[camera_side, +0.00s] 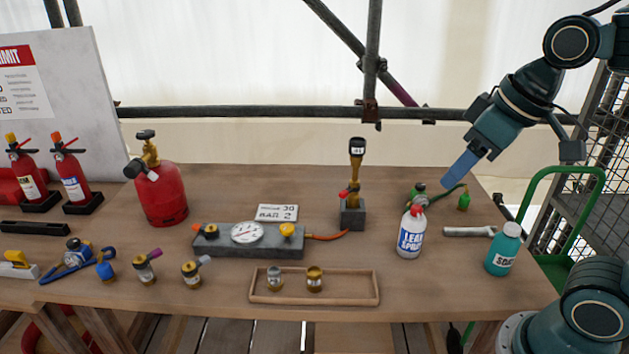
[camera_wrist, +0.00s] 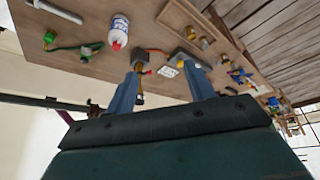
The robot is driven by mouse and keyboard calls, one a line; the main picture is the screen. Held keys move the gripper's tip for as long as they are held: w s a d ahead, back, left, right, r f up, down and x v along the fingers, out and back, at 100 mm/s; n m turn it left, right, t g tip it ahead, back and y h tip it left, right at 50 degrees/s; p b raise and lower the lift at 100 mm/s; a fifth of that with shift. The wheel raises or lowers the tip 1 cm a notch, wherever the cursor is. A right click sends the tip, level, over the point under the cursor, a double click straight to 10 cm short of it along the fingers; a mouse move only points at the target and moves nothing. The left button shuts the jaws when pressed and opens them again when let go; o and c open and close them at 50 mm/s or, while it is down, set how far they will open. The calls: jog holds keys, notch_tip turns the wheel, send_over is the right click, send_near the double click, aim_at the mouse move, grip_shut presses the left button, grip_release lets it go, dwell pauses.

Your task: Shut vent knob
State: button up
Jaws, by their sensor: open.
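A grey gauge block (camera_side: 249,244) stands near the middle of the bench with a round white dial (camera_side: 248,233). A yellow knob (camera_side: 287,230) sits on its right end and an orange knob (camera_side: 197,229) on its left end. No label shows which is the vent knob, and I cannot tell how far either is turned. My gripper (camera_side: 455,178) hangs above the right part of the bench, well right of the block and apart from everything. In the wrist view my gripper (camera_wrist: 163,76) has its two blue fingers apart with nothing held; the block is partly hidden there.
A brass torch on a stand (camera_side: 355,188) rises between my gripper and the block. A wooden tray (camera_side: 345,301) lies in front; a red cylinder (camera_side: 162,195) stands left.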

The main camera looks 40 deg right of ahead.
jog(key=w+a+r+n+g, duration=0.1)
jog(key=w+r, duration=0.1)
jog(key=w, duration=0.7)
jog(key=n+g, duration=0.4)
jog(key=n, duration=0.1)
send_over(287, 226)
notch_tip(287, 226, down, 15)
jog(key=shift+f, duration=0.2)
jog(key=shift+f, duration=6.8)
